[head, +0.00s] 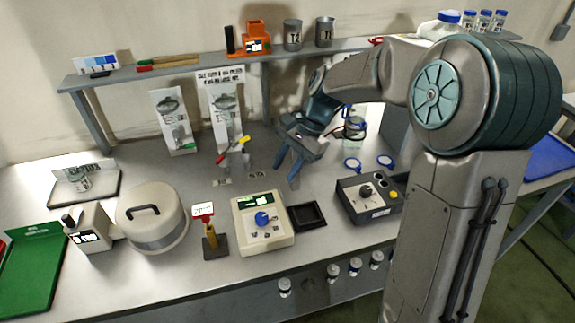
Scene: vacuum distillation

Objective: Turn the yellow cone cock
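The yellow cone cock (244,141) is a small yellow handle on a low metal fitting on the bench, left of my gripper. A red handle (222,157) sits beside it, lower left, on the same fitting. My gripper (284,174) points down over the bench to the right of the yellow cock, apart from it. Its two fingers are spread, with nothing seen between them. Details of the fitting under the handles are too small to tell.
A shelf (200,70) with bottles and cans runs behind. In front are a white-lidded pot (151,215), a beige control box (262,224) and a dark box (368,197). Bare bench lies left of the fitting.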

